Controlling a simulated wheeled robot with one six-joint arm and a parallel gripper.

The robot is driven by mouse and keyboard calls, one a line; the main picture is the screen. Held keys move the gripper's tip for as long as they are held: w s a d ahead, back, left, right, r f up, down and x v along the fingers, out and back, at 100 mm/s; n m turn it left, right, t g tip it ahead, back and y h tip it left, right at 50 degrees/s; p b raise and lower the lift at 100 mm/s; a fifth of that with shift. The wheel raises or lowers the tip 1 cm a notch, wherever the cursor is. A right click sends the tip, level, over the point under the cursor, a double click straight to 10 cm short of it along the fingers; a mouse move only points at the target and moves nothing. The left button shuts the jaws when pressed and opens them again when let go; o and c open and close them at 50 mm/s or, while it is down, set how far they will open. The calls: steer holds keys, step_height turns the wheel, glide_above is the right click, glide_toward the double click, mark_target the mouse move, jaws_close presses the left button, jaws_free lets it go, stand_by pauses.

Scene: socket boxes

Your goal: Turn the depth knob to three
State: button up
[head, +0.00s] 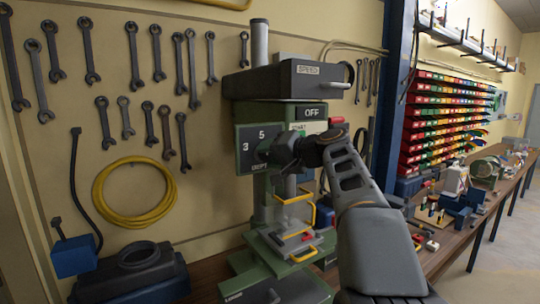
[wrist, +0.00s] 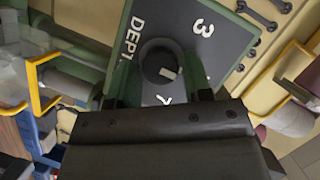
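The depth knob (wrist: 160,62) is a dark round knob on the dark panel (wrist: 185,20) of a green drill press. In the wrist view a 3 shows at the panel's upper right, a 7 shows below the knob, and DEPT letters run down its left. A short pale mark sits on the knob's lower right, on the side away from the DEPT letters. My gripper (head: 284,153) is at the panel in the head view and covers the knob there. In the wrist view its fingers (wrist: 162,82) stand apart, one on each side of the knob; contact is unclear.
An upper housing marked SPEED (head: 307,70) and an OFF label (head: 312,113) are above my gripper. A yellow guard (head: 296,200) is below it. Wrenches and a yellow hose (head: 103,208) hang on the wall at left. A cluttered workbench runs off to the right.

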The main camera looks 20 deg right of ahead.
steer(key=c, duration=0.6)
steer(key=shift+o, duration=0.2)
steer(key=n+h+b, duration=0.1)
steer(key=n, duration=0.1)
steer(key=n+h+b, duration=0.1)
steer(key=n+b, duration=0.1)
steer(key=shift+a+g+h, duration=0.15)
steer(key=shift+g+h, duration=0.15)
steer(key=shift+h, duration=0.1)
steer(key=n+h+b, duration=0.1)
steer(key=n, duration=0.1)
steer(key=n+h+b, duration=0.1)
steer(key=n, duration=0.1)
steer(key=shift+a+r+h, duration=0.1)
steer(key=shift+a+h, duration=0.05)
steer(key=shift+h, duration=0.15)
steer(key=o, duration=0.9)
